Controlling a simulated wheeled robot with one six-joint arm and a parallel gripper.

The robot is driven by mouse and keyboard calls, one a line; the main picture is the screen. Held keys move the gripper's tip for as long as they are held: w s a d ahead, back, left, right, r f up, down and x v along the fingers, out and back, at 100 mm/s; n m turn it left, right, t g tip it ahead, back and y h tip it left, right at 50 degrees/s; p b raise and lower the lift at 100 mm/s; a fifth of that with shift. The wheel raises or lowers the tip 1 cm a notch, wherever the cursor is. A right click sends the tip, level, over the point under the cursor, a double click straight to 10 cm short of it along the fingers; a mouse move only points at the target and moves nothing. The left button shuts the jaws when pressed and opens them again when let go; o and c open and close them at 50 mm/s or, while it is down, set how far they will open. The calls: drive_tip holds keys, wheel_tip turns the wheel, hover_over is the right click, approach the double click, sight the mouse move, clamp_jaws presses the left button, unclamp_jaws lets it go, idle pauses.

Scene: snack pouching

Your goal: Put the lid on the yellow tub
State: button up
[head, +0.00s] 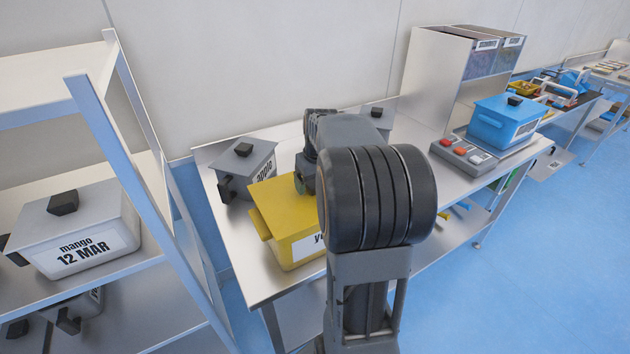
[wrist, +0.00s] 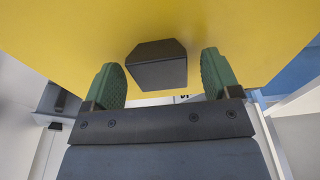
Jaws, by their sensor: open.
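The yellow tub (head: 292,247) stands on the metal table, with a handle on its left side and a white label on its front, partly hidden by my arm. A flat yellow lid (head: 285,207) lies over its top; I cannot tell if it is fully seated. In the wrist view the yellow lid (wrist: 60,30) fills the upper picture, with its black knob (wrist: 157,68) near the middle. My gripper (wrist: 162,76) is open, its green fingers on either side of the knob, with a gap on both sides. In the head view my arm hides most of the gripper.
A grey "apple" tub (head: 245,165) stands just behind the yellow tub at left. A shelf with grey tubs, one labelled "mango" (head: 75,235), stands at left.

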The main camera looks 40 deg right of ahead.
wheel_tip(320, 180, up, 14)
drive_tip(key=s, duration=0.2)
drive_tip(key=shift+a+f, duration=0.15)
idle(0.6)
drive_tip(key=s+a+f+t, duration=0.1)
drive_tip(key=s+a+f, duration=0.4)
drive_tip(key=a, duration=0.5)
drive_tip(key=s+a+f+n+t, duration=0.1)
drive_tip(key=s+a+f, duration=0.4)
drive_tip(key=a+f, duration=0.3)
drive_tip(key=shift+a+n, duration=0.3)
drive_tip(key=shift+a, duration=0.75)
drive_tip(key=shift+f, duration=0.1)
